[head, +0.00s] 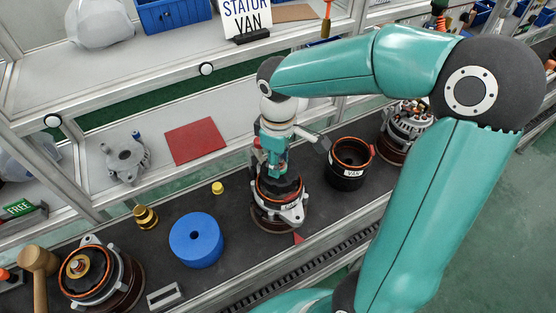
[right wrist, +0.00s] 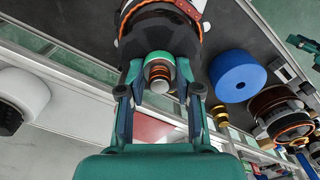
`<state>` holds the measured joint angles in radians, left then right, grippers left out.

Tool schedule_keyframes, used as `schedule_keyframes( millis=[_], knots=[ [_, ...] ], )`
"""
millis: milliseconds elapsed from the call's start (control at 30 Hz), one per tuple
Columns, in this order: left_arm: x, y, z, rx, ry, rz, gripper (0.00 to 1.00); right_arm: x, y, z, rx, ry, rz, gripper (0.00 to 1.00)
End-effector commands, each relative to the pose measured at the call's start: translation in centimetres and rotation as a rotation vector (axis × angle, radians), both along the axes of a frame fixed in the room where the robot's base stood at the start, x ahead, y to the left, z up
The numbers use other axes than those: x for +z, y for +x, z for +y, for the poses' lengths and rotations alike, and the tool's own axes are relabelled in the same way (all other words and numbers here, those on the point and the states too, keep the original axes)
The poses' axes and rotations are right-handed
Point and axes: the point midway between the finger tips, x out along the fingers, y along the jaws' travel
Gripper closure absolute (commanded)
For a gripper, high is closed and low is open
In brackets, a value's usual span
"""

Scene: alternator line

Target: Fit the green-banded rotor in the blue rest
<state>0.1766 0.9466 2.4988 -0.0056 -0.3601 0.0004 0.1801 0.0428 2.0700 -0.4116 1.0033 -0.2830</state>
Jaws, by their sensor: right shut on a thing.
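The blue rest (head: 197,240) is a thick blue ring with a central hole, lying empty on the dark bench; it also shows in the right wrist view (right wrist: 238,77). My right gripper (head: 274,160) points down over an alternator housing (head: 280,212) to the right of the rest. In the right wrist view its fingers (right wrist: 160,82) are shut around the shaft end of the green-banded rotor (right wrist: 158,59). The rotor's lower part is hidden, and I cannot tell how deep it sits in the housing. My left gripper is not in view.
Brass pieces (head: 146,217) lie left of the rest, with another opened alternator (head: 92,272) and a mallet (head: 38,262) beyond. A black stator marked VAN (head: 349,164) stands right of the gripper. A red plate (head: 195,141) lies on the shelf behind.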

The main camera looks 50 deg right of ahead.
Motion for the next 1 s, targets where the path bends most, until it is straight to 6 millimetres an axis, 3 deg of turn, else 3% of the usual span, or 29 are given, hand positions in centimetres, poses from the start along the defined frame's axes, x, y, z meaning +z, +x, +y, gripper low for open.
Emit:
schedule_keyframes(
  millis=[1000],
  knots=[
    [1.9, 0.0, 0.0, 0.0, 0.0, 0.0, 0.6, 2.5, 0.1, -0.1, -0.001, -0.001, -0.007, 1.0]
  ],
)
